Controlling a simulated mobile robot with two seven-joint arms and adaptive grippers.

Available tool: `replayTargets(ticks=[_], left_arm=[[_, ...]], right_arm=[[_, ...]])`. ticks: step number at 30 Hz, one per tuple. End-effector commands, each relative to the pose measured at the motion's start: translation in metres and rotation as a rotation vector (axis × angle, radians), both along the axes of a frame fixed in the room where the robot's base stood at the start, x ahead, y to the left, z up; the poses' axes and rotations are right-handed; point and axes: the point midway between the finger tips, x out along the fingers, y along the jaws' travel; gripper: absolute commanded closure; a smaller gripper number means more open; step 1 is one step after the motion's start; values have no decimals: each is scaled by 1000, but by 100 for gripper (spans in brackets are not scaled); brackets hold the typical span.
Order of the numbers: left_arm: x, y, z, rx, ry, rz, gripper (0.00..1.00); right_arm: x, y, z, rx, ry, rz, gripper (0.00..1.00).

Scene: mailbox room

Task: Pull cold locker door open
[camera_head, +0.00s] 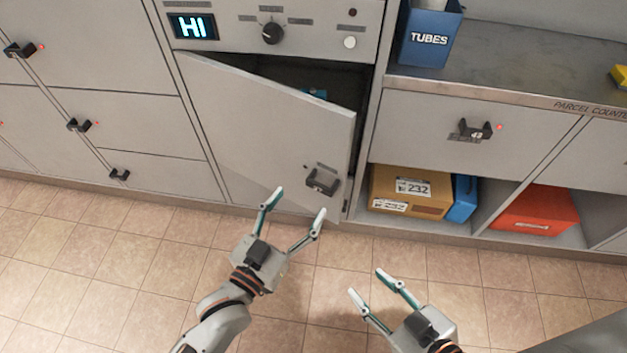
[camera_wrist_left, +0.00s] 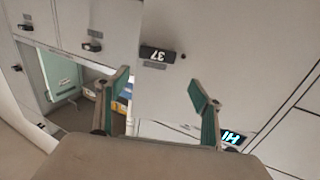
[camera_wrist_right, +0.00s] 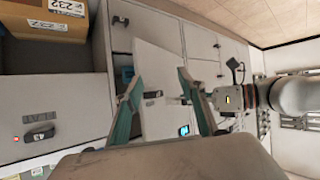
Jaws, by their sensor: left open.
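The cold locker door (camera_head: 265,115) is a grey panel below the panel with the lit "HI" display (camera_head: 193,27). It stands ajar, its right edge swung out and a dark gap showing at the top and right. Its black handle (camera_head: 322,180) is near the lower right corner; in the left wrist view the handle (camera_wrist_left: 158,55) reads 37, upside down. My left gripper (camera_head: 297,204) is open and empty just below the handle, apart from it. My right gripper (camera_head: 366,282) is open and empty over the floor, lower right. The door also shows in the right wrist view (camera_wrist_right: 155,62).
To the right is the parcel counter (camera_head: 490,75) with a blue TUBES box (camera_head: 428,40). Below it are a cardboard parcel (camera_head: 408,191), a blue item (camera_head: 462,198) and an orange box (camera_head: 535,210). Closed lockers (camera_head: 80,120) stand left. The tiled floor (camera_head: 120,270) is clear.

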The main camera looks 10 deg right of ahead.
Motion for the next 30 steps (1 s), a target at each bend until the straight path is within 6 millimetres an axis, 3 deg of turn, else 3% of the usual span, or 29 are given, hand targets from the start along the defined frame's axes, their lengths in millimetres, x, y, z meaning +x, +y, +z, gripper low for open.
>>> replayTargets(ticks=[1, 2, 8, 21, 30], left_arm=[[-2, -4, -17, -5, 13, -11, 33], [-1, -7, -17, -8, 10, -16, 33], [8, -17, -12, -17, -5, -26, 33], [52, -58, -14, -16, -1, -25, 33], [59, -64, -11, -15, -5, -24, 33]], right_arm=[[-6, 1, -13, 2, 24, 1, 60], [-6, 1, -13, 3, 25, 0, 60], [-4, 3, -10, 12, 16, 0, 60], [1, 15, -3, 68, 0, -8, 60], [4, 17, 3, 79, -11, -10, 60]])
